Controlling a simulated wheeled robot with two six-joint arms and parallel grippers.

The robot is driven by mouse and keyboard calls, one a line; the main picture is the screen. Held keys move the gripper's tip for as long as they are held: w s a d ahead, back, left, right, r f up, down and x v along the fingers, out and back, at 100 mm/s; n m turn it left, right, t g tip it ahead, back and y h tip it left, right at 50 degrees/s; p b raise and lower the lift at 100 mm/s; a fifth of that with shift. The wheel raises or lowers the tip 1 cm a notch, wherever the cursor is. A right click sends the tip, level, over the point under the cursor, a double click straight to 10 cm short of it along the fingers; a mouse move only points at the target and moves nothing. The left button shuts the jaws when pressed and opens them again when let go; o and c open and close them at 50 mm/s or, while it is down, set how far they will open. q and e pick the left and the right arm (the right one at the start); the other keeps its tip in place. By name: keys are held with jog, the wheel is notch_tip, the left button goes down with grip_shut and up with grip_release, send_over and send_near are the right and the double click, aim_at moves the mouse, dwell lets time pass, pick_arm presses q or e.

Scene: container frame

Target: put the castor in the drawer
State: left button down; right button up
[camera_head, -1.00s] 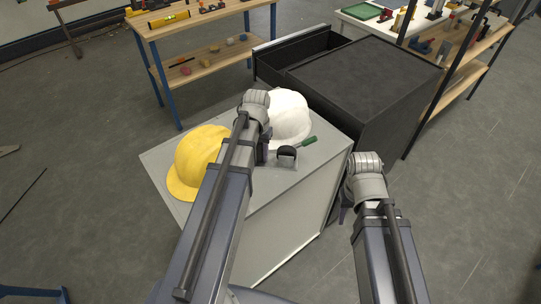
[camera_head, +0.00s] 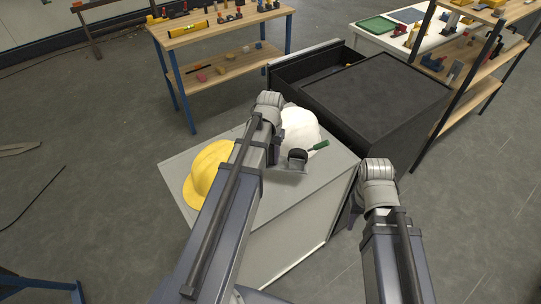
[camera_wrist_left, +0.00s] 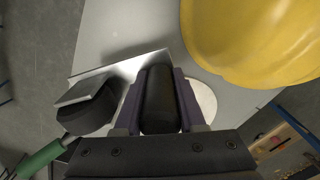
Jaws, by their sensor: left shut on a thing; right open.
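The castor (camera_wrist_left: 158,98) shows as a dark rounded wheel in the left wrist view. My left gripper (camera_wrist_left: 160,100) is shut on it, with one purple finger on each side. In the head view my left arm hides most of this grip, above the grey cabinet top.
On the grey cabinet (camera_head: 182,172) are a yellow helmet (camera_head: 205,170), a white helmet (camera_head: 302,130), a black object with grey parts (camera_head: 297,158) and a green-handled tool (camera_head: 319,145). The dark cabinet's top (camera_head: 378,92) is clear. Wooden workbenches (camera_head: 225,28) stand behind; floor is open left.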

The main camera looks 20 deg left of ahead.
pick_arm(q)
notch_tip(320, 180, up, 3)
jog(key=shift+f+p, duration=0.1)
jog(key=shift+p, duration=0.75)
notch_tip(320, 180, down, 2)
jog(key=shift+f+b, duration=0.1)
jog(key=shift+b, duration=1)
pick_arm(e)
jog(key=shift+r, duration=0.45)
pick_arm(q)
jog(key=shift+d+r, duration=0.1)
jog(key=shift+r, duration=0.1)
